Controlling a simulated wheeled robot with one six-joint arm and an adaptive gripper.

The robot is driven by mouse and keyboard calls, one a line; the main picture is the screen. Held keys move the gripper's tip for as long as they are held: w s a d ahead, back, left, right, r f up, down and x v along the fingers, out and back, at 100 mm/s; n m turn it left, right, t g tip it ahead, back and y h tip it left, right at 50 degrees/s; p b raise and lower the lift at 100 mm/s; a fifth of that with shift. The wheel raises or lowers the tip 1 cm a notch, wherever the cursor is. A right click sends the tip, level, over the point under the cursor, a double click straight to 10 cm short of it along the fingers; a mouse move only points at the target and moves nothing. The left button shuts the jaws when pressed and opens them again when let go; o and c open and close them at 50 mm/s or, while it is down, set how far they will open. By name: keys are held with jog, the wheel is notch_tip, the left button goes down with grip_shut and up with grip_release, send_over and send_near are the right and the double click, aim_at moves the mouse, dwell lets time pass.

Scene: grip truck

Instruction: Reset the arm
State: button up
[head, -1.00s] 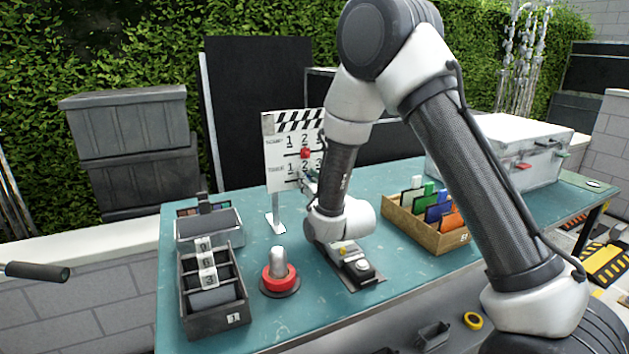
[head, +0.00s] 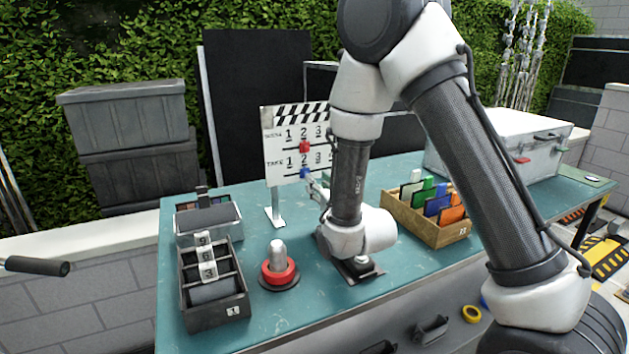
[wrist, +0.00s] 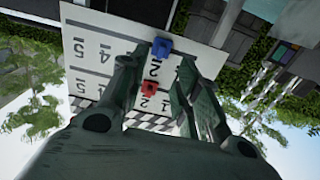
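The white clapperboard (head: 270,150) stands upright on a stand on the teal table. A red marker (head: 305,147) sits below the 2 of its upper row, and a blue marker (head: 305,173) below the 2 of its lower row. My gripper (head: 317,187) is just in front of the board's lower part, mostly hidden behind my wrist. In the wrist view the two fingers of my gripper (wrist: 165,75) are spread apart with nothing held. The blue marker (wrist: 162,46) and the red marker (wrist: 149,89) show beyond the gap, on the board (wrist: 85,52).
On the teal table (head: 330,310) stand a black slotted box (head: 215,312), a red-based button (head: 279,272), a small grey tray (head: 208,238), a wooden box (head: 432,232) of coloured cards and a silver case (head: 500,150). A flat device (head: 357,268) lies under my wrist.

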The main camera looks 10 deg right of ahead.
dwell(0.3)
jog(key=s+d+r+m+g+h, duration=0.1)
jog(key=s+d+r+g+h, duration=0.2)
jog(key=d, duration=0.4)
jog(key=s+d+r+m+g, duration=0.1)
jog(key=s+d+r+g, duration=0.35)
jog(key=d, duration=0.25)
jog(key=s+d+r+g+h, duration=0.1)
jog(key=s+d, duration=0.2)
jog(key=s, duration=0.5)
jog(key=s+d+r+m+g, duration=0.1)
jog(key=s+d, duration=0.3)
jog(key=s, duration=0.5)
jog(key=s+d+r+g+h, duration=0.1)
jog(key=s+d+g, duration=0.2)
jog(key=s, duration=0.6)
jog(key=shift+d+r+m+h, duration=0.3)
jog(key=shift+d+r, duration=0.05)
jog(key=shift+d, duration=0.4)
jog(key=shift+w+g, duration=0.1)
jog(key=shift+g, duration=0.15)
